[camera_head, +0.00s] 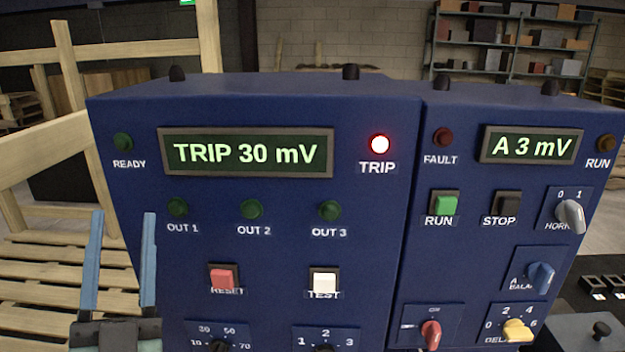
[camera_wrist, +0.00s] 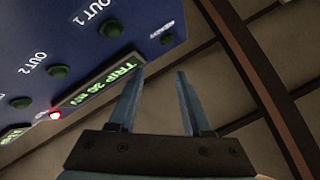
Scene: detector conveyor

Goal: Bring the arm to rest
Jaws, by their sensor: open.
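My gripper (camera_head: 122,275) is at the lower left of the head view, pointing up, its two blue-grey fingers apart with nothing between them. It stands in front of the left edge of the blue control panel (camera_head: 370,240). In the wrist view my gripper (camera_wrist: 160,95) also shows spread and empty, with the panel (camera_wrist: 80,35) tilted at the upper left. Contact between fingers and panel is not visible.
The left display (camera_head: 246,153) reads TRIP 30 mV and the TRIP lamp (camera_head: 379,145) glows red. The right display (camera_head: 531,146) reads A 3 mV. Buttons and knobs stick out from the panel. Wooden pallets (camera_head: 45,285) stand at the left; shelves (camera_head: 515,45) stand behind.

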